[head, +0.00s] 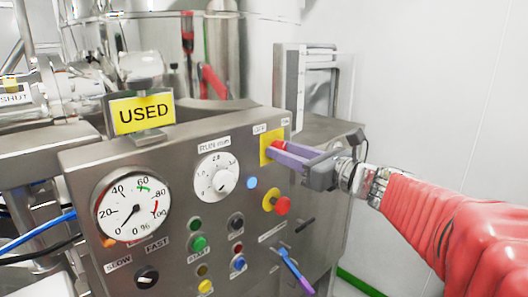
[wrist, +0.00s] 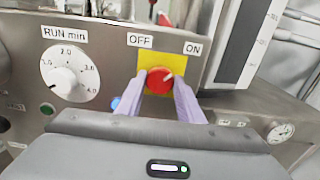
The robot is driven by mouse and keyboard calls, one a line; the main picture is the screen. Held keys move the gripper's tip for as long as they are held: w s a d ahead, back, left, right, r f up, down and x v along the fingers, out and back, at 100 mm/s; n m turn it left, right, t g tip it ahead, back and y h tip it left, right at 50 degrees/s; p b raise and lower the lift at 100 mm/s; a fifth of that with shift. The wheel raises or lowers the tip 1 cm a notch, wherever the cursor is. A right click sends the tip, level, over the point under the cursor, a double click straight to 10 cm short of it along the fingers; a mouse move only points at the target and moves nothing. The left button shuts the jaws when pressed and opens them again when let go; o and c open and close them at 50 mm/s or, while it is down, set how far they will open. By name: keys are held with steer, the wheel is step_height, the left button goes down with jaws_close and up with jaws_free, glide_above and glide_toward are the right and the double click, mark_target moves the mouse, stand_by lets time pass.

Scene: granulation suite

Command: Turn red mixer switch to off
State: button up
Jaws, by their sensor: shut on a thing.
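The red mixer switch (wrist: 158,82) sits on a yellow plate (wrist: 190,63) on the steel control panel. The OFF label is above the plate to the left and the ON label to the right. A pale mark on the knob points up and right, toward the ON side. My gripper (wrist: 160,88) has its two purple fingers shut on the switch, one on each side. In the head view my gripper (head: 275,153) reaches in from the right, and a bit of red shows at its fingertips over the yellow plate (head: 265,149).
The RUN min dial (head: 216,176) is left of the switch. A red knob on a yellow base (head: 281,205) and a blue button (head: 252,183) are below it. A blue-purple lever (head: 293,270) sticks out lower down. A gauge (head: 133,207) and a USED sign (head: 142,113) are further left.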

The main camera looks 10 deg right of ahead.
steer(key=shift+d+n, duration=0.1)
steer(key=shift+n, duration=0.3)
steer(key=shift+f+n, duration=0.1)
steer(key=shift+n, duration=8.4)
steer(key=o, duration=1.1)
steer(key=shift+c, duration=0.2)
steer(key=v, duration=1.3)
steer(key=shift+s, duration=0.35)
